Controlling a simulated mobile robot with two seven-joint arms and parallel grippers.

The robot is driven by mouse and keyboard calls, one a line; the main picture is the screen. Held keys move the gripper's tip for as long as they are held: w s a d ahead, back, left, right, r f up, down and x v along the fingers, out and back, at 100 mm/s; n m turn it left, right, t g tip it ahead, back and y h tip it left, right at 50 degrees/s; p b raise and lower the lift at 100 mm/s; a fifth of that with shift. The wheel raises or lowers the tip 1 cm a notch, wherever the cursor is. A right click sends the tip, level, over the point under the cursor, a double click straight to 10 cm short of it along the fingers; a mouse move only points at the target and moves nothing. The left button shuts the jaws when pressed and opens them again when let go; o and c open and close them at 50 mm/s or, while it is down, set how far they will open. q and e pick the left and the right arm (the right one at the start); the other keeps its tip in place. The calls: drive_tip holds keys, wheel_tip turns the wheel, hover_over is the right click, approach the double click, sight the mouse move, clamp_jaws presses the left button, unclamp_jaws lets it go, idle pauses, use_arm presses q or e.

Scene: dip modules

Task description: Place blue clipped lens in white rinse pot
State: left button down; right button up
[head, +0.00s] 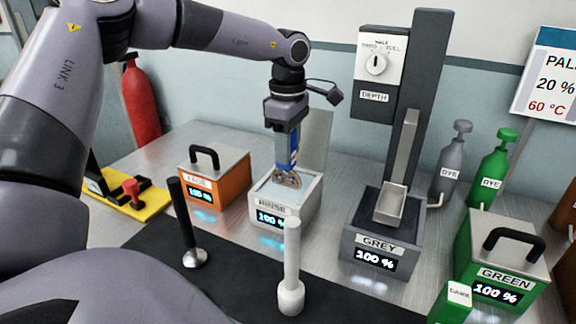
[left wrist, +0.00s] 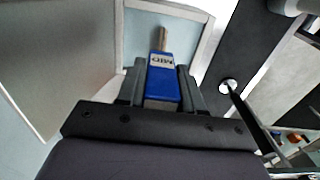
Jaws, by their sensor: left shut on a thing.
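The white rinse pot (head: 287,211) stands mid-table in the head view, labelled RINSE with a 100 % display. My left gripper (head: 288,160) points down over it, shut on the blue clip (head: 293,158). A round lens (head: 288,179) hangs below the clip, at the level of the pot's opening; I cannot tell if it touches the liquid. In the left wrist view the blue clip (left wrist: 162,82) sits between the fingers, with the pot's pale rim (left wrist: 207,45) beyond it. My right gripper is not in view.
An orange pot (head: 213,179) with a black-handled lid stands left of the rinse pot. A grey pot (head: 380,240) under a depth column (head: 425,100) stands right, then a lidded green pot (head: 500,262). A black mat (head: 150,262) with upright-handled tools lies in front.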

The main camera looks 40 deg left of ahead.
use_arm(q)
drive_tip(key=shift+f, duration=2.4)
drive_tip(key=shift+f, duration=0.1)
drive_tip(key=c, duration=0.7)
unclamp_jaws()
drive_tip(key=shift+c, duration=0.2)
wheel_tip(320, 180, up, 12)
drive_tip(key=shift+r, duration=0.15)
